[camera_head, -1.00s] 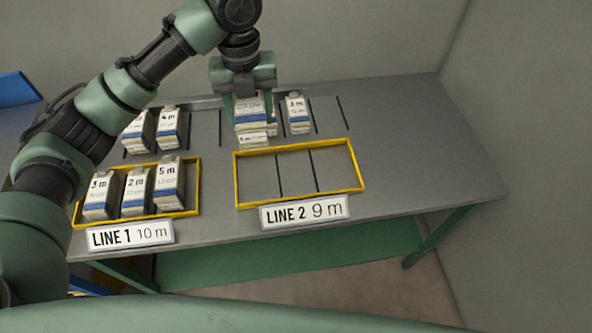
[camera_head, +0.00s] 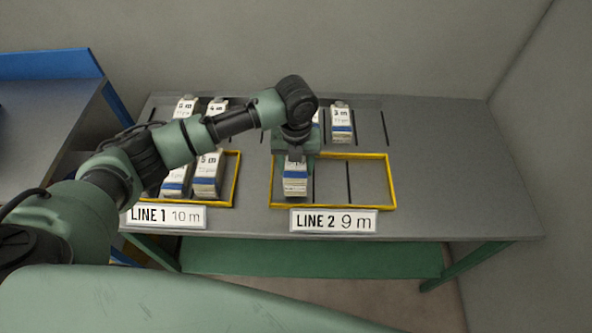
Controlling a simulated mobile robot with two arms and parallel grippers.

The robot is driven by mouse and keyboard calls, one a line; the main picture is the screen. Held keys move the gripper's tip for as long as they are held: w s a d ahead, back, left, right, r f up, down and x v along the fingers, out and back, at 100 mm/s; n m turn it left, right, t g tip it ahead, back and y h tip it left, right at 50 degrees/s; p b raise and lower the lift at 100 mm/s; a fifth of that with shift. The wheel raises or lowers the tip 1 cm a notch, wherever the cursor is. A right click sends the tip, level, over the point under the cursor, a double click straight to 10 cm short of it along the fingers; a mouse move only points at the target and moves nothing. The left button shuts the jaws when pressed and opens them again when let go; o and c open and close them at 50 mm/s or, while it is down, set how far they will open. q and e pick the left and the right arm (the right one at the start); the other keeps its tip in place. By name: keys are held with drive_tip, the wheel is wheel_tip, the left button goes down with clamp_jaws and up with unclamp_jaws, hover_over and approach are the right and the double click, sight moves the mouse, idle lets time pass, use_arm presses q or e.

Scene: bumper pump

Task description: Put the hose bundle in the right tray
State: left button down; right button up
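My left gripper (camera_head: 296,157) reaches down over the left compartment of the yellow-rimmed LINE 2 tray (camera_head: 391,182). It is shut on a white and blue hose bundle (camera_head: 295,184), which is upright within that compartment. I cannot tell whether the bundle touches the tray floor. Its length label is mostly hidden by the gripper. The middle and right compartments of this tray are empty. The sign in front (camera_head: 333,221) reads LINE 2, 9 m. My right gripper is out of view.
The LINE 1 tray (camera_head: 236,182), signed 10 m, holds bundles including a 5 m one (camera_head: 207,176), partly behind my arm. Several bundles stand in the back row, one of them right of my gripper (camera_head: 341,122). A blue-edged table (camera_head: 50,65) stands at left.

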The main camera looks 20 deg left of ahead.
use_arm(q)
drive_tip(key=shift+f, duration=1.25)
drive_tip(key=shift+f, duration=0.15)
drive_tip(key=c, duration=0.6)
unclamp_jaws()
wheel_tip(320, 180, up, 12)
drive_tip(key=shift+r+b, duration=0.15)
drive_tip(key=shift+b, duration=0.4)
